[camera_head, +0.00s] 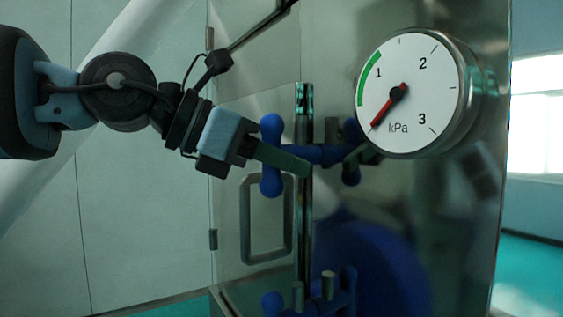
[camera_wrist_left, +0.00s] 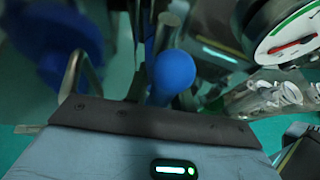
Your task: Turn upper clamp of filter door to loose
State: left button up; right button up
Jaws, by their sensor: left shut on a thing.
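The upper clamp (camera_head: 270,183) is blue with rounded ends and sits at the edge of the metal filter door (camera_head: 228,215), beside a vertical bar. My left gripper (camera_head: 285,160) comes in from the left and is shut on the upper clamp. One finger crosses in front of the blue part; the other finger is mostly hidden. In the left wrist view, a round blue end of the clamp (camera_wrist_left: 173,72) shows just beyond the gripper's edge. The exact contact is hidden there. My right gripper is not in view.
A round pressure gauge (camera_head: 408,92) sticks out to the right of the clamp. A lower blue clamp (camera_head: 346,290) is at the bottom of the door edge. A looped door handle (camera_head: 246,225) stands out below my left gripper.

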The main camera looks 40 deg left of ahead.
pick_arm(q)
jog(key=shift+r, duration=0.35)
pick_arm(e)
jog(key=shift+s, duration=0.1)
pick_arm(q)
jog(key=o, duration=0.8)
jog(key=shift+d, duration=0.15)
jog(key=shift+o, duration=0.4)
jog(key=shift+d+f, duration=0.1)
jog(key=shift+f, duration=0.05)
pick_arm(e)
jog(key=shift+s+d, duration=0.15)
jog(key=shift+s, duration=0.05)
pick_arm(q)
jog(key=shift+f, duration=0.1)
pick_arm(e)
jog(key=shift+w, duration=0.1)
